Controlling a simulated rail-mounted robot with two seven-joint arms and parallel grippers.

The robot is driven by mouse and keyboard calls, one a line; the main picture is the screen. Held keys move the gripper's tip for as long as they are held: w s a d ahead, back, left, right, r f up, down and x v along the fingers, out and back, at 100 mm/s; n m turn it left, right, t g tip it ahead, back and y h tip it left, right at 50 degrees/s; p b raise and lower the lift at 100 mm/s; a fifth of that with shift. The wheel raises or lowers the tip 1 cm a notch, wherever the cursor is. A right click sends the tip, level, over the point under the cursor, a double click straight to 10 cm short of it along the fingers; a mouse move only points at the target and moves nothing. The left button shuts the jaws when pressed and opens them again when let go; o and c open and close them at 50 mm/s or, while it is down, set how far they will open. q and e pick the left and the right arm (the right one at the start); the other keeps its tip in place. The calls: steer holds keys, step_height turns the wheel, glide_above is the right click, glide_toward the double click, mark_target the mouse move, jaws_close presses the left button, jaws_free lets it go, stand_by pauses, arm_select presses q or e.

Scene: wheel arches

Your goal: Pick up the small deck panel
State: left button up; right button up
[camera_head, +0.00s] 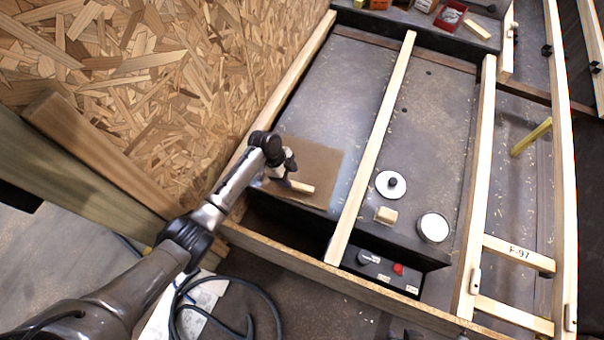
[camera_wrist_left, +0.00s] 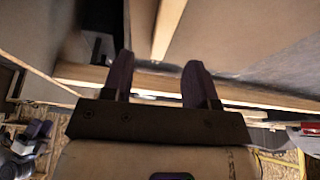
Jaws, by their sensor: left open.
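The small deck panel looks to be the flat brown square board (camera_head: 322,160) on the grey deck, left of the middle wooden rail in the head view. My left gripper (camera_head: 291,181) is over the lower left part of this board, next to a short pale wood block (camera_head: 301,187). The gripper and wrist hide part of the board. My right gripper is in neither view.
A long wooden rail (camera_head: 376,143) runs just right of the board, and a chipboard wall (camera_head: 180,80) stands to the left. Right of the rail are a white disc (camera_head: 390,193) with a black knob, a small wood block (camera_head: 385,215) and a round white-topped item (camera_head: 433,228).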

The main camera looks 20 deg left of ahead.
mark_target(299, 185)
arm_select(q)
steer(key=shift+b+x, duration=0.4)
steer(key=shift+x, duration=0.65)
steer(key=b+x, duration=0.4)
steer(key=x, duration=0.1)
steer(key=shift+w+d, duration=0.15)
steer(key=shift+d, duration=0.3)
steer(key=shift+r, duration=0.1)
steer(key=c, duration=0.5)
jaws_close()
